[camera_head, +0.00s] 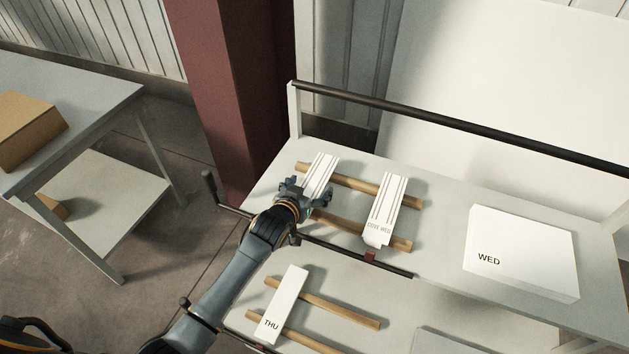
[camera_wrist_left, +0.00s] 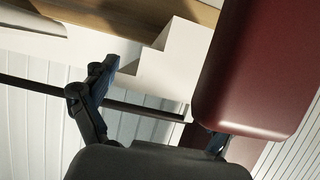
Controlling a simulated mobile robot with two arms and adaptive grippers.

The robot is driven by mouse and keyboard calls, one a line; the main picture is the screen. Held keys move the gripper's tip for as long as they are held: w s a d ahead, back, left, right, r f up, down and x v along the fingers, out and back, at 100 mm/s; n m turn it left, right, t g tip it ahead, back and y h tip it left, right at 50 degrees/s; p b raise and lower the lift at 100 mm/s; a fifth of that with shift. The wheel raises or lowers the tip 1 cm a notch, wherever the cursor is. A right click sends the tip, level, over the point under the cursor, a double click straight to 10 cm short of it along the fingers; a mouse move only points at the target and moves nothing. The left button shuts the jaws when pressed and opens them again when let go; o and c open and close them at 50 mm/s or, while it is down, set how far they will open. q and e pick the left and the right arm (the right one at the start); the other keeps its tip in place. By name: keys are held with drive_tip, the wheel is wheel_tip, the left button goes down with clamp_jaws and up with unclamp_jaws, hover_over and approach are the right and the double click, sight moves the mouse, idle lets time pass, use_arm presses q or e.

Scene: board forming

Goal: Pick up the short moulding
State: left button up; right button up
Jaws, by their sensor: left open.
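My left gripper (camera_head: 306,188) is open at the near end of a white ribbed moulding (camera_head: 322,168) on the table's left. The gripper hides this moulding's near end in the head view. In the left wrist view, a white stepped end (camera_wrist_left: 172,58) lies just beyond one dark finger (camera_wrist_left: 98,88); the other finger is mostly hidden. A second white moulding (camera_head: 386,203), marked "COVE WED", lies to the right. A white piece marked "THU" (camera_head: 285,303) lies on the lower level. My right gripper is not in view.
Wooden bars (camera_head: 345,178) support the mouldings. A dark rail (camera_head: 350,250) with a small red block (camera_head: 370,255) runs along the front. A dark red block (camera_wrist_left: 262,65) is very close in the wrist view. A white "WED" box (camera_head: 520,250) stands right.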

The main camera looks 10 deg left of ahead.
use_arm(q)
drive_tip(key=shift+x, duration=0.9)
drive_tip(key=shift+c, duration=1)
drive_tip(key=c, duration=1.4)
drive_tip(key=shift+r, duration=0.1)
